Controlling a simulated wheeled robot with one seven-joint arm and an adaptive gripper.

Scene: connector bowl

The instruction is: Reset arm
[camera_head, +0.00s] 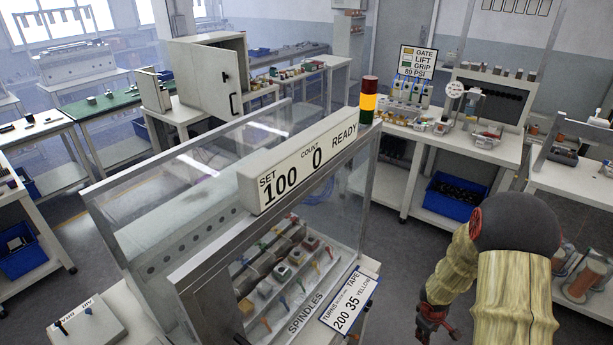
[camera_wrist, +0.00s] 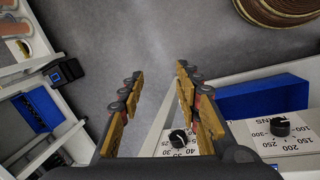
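My arm (camera_head: 515,290) comes in at the lower right of the head view, bent, with its forearm hanging down. My gripper (camera_head: 433,325) is at the end, low and right of the spindle machine, apart from it. In the wrist view my gripper (camera_wrist: 158,76) shows two fingers with tan pads spread well apart. Only grey floor shows between the fingertips, and nothing is held. A dial panel (camera_wrist: 155,146) with a black knob lies below, seen between the finger bases.
The clear-walled spindle machine (camera_head: 249,185) fills the middle of the head view. A bench (camera_head: 480,144) with a blue bin (camera_head: 455,199) below stands behind. Copper spools (camera_head: 584,282) sit at right. The wrist view shows another dial (camera_wrist: 280,127) and a large coil (camera_wrist: 280,10). Grey floor is open between.

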